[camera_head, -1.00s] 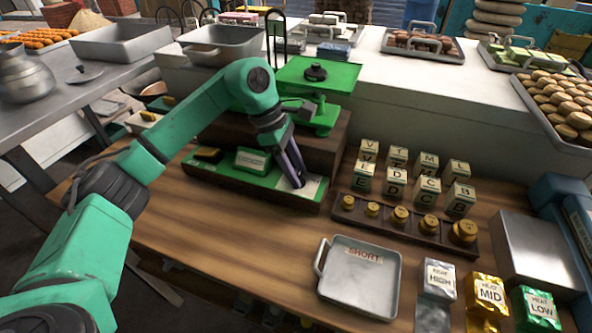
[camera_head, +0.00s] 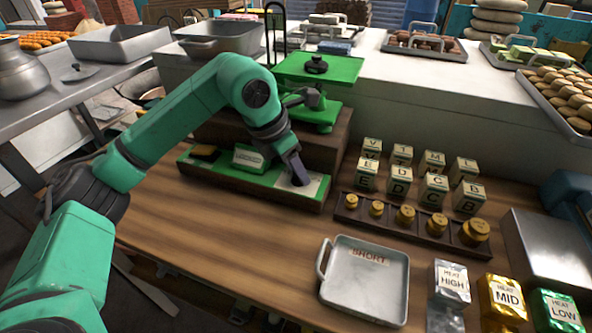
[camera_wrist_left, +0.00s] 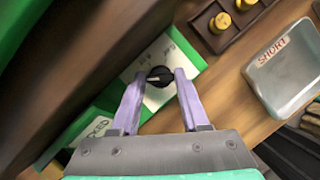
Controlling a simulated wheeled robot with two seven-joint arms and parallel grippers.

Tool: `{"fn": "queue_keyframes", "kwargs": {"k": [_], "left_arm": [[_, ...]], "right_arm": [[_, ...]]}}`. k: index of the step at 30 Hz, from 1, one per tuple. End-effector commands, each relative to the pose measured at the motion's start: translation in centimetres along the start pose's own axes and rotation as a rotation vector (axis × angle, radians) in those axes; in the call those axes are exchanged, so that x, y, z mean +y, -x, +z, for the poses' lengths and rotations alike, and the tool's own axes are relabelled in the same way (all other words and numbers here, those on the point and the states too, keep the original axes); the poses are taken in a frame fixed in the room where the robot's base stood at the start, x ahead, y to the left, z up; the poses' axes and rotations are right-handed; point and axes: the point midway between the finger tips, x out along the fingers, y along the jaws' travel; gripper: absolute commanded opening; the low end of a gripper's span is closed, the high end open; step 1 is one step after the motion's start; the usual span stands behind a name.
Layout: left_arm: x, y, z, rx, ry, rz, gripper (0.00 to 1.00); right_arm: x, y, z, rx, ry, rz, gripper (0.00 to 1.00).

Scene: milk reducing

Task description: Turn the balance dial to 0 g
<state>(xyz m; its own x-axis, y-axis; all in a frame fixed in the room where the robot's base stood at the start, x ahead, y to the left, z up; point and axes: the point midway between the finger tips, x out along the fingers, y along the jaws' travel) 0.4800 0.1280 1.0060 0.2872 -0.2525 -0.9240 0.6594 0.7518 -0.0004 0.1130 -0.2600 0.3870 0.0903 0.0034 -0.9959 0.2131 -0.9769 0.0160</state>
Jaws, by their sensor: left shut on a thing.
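The balance dial is a small black knob (camera_wrist_left: 159,76) on a pale plate set in a green panel. It sits between my left gripper's (camera_wrist_left: 160,78) purple-grey fingertips in the left wrist view, with the gripper shut on it. A light pointer mark shows on the knob; the plate's print is too small to read. In the head view my left gripper (camera_head: 298,182) points down onto the pale plate (camera_head: 312,188) and hides the knob. The green balance (camera_head: 318,72) stands on a dark wooden step behind it. My right gripper is out of view.
Brass weights (camera_head: 405,215) stand in a dark rack to the right, with lettered blocks (camera_head: 400,180) behind. A metal tray labelled SHORT (camera_head: 365,285) lies in front. HEAT blocks (camera_head: 452,282) stand at the front right. The wooden counter left of the tray is clear.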

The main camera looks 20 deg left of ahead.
Motion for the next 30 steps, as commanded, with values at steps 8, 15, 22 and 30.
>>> {"fn": "queue_keyframes", "kwargs": {"k": [8,15,22,30], "left_arm": [[0.0,0.19,0.17,-0.007,0.108,0.047,0.0],[0.02,0.22,0.18,-0.006,0.137,0.06,0.0],[0.04,0.23,0.19,-0.007,0.139,0.06,0.0],[0.0,0.16,0.13,-0.004,0.138,0.059,0.57]], "right_arm": [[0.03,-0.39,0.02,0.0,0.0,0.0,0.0],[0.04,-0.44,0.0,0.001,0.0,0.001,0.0],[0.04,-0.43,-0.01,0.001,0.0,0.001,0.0],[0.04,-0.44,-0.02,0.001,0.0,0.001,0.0]]}}
